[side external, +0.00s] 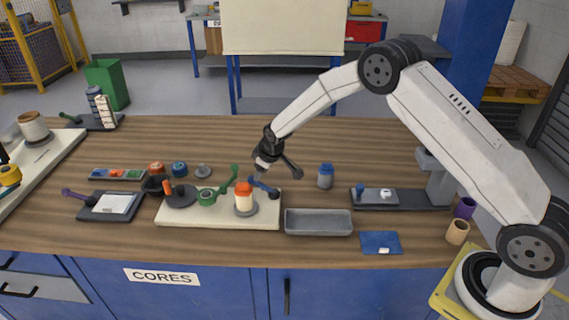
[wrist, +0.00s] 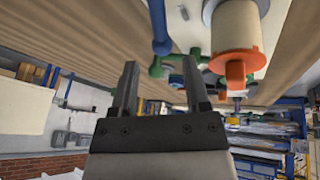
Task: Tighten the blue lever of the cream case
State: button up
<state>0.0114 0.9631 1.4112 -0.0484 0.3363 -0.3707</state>
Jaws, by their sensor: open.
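The cream case (side external: 218,220) is a flat cream base on the table, left of centre in the side view. Its blue lever (side external: 264,187) stands at the right end and slants up to the left from a dark pivot. In the wrist view the blue lever (wrist: 160,28) hangs from the top edge, ahead of my fingers. My gripper (side external: 277,168) is open and empty, above the blue lever and apart from it. Both dark fingers of my gripper (wrist: 160,80) show in the wrist view with a gap between them. A green lever (side external: 229,184) stands on the case, left of the blue one.
A cream roller with an orange cap (side external: 244,198) stands close beside the blue lever. A grey tray (side external: 318,222) lies right of the case. A blue-capped jar (side external: 325,176) stands behind the tray. A dark base with a purple lever (side external: 110,206) lies left. The table behind my gripper is clear.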

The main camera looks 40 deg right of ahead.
aim_at(257, 183)
jog(key=shift+f, duration=0.1)
jog(key=shift+x, duration=3.7)
grip_shut()
jog(key=shift+w, duration=0.1)
jog(key=shift+w+a, duration=0.1)
jog(key=shift+w, duration=0.05)
